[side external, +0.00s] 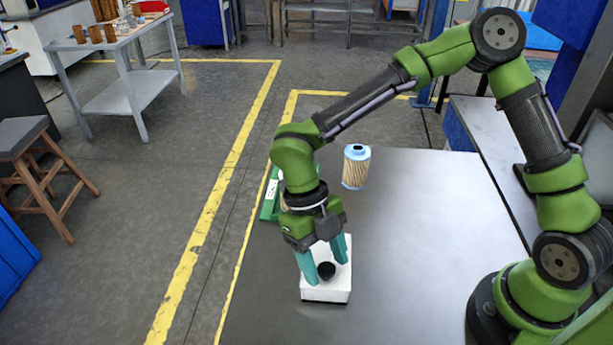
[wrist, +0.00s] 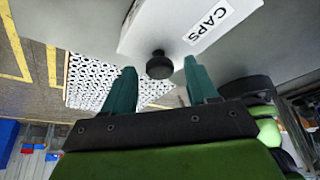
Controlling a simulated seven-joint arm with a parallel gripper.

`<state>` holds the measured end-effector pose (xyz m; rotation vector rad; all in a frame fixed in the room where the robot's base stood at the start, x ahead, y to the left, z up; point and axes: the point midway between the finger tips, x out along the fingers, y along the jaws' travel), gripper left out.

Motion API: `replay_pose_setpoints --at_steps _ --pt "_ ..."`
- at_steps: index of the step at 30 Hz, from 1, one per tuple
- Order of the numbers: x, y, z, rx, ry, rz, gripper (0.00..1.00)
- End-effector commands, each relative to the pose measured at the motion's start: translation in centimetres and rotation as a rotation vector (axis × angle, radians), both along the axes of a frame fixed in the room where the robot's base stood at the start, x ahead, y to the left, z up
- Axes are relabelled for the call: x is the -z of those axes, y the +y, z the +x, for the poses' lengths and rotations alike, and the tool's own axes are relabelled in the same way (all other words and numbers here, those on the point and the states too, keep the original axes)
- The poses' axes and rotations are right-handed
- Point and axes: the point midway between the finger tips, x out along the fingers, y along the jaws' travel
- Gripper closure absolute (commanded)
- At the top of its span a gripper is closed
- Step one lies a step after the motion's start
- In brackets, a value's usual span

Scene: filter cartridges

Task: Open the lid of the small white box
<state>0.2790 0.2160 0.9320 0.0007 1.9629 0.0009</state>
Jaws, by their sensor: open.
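The small white box (side external: 340,291) stands on the grey table below my gripper, with its lid on. A round black knob (side external: 326,270) sits on top of the lid. My gripper (side external: 324,266) points down over the box with its teal fingers apart and nothing held. In the wrist view, the knob (wrist: 159,66) lies in line with the gap between the two fingertips (wrist: 160,68), with space on both sides. The box (wrist: 165,25) shows there with a "CAPS" label. I cannot tell how far the fingertips reach down past the knob.
A filter cartridge (side external: 356,168) with a blue top stands upright on the table behind the box. A green holder (side external: 269,200) at the table's left edge is partly hidden by my gripper. The table (side external: 430,245) to the right of the box is clear.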

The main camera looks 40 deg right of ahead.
Motion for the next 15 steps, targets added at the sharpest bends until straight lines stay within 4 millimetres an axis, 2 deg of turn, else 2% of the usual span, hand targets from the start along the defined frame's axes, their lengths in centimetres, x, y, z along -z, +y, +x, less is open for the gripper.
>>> replay_pose_setpoints --at_steps 4,15 --pt "-0.01 -0.01 0.00 0.000 0.000 -0.001 0.42" --pt "-0.04 -0.01 0.02 0.000 0.000 -0.001 0.98"
